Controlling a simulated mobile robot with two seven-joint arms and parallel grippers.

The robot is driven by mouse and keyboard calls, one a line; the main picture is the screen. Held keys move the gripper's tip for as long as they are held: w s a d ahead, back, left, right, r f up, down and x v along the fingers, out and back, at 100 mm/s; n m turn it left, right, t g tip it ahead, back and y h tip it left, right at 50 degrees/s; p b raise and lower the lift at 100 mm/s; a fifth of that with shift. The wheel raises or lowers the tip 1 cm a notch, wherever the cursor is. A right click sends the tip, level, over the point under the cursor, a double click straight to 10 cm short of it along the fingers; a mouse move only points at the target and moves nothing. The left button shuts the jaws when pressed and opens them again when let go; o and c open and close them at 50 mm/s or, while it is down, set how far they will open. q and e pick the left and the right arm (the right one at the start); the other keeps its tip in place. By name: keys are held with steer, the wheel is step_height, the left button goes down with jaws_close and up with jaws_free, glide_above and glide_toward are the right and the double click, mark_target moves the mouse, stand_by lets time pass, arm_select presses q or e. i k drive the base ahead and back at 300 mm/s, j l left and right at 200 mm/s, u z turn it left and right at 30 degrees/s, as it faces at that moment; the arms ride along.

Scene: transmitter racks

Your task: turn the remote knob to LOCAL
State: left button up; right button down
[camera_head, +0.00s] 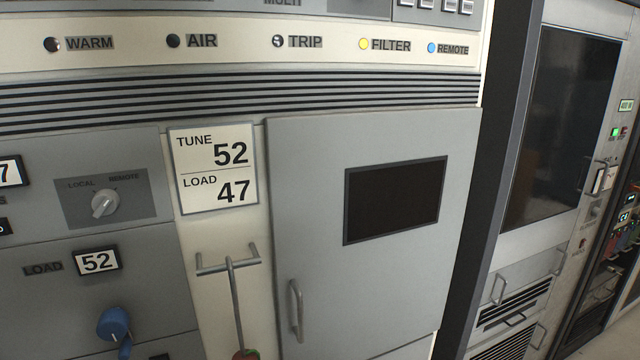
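The remote knob (104,203) is a small light-grey knob on a dark grey plate (142,210) at the left of the head view. The plate is marked LOCAL at the upper left and REMOTE at the upper right. The knob's grip bar slants toward the upper right, the REMOTE side. The blue REMOTE lamp (431,48) at the top looks lit. Neither of my grippers is in view, and nothing covers the knob.
A hooked rod (234,300) hangs from a bracket right of the panel. A closed grey door (390,280) has a handle (296,311). More racks stand at right.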

mark_target(106, 201)
steer(key=u, duration=1.55)
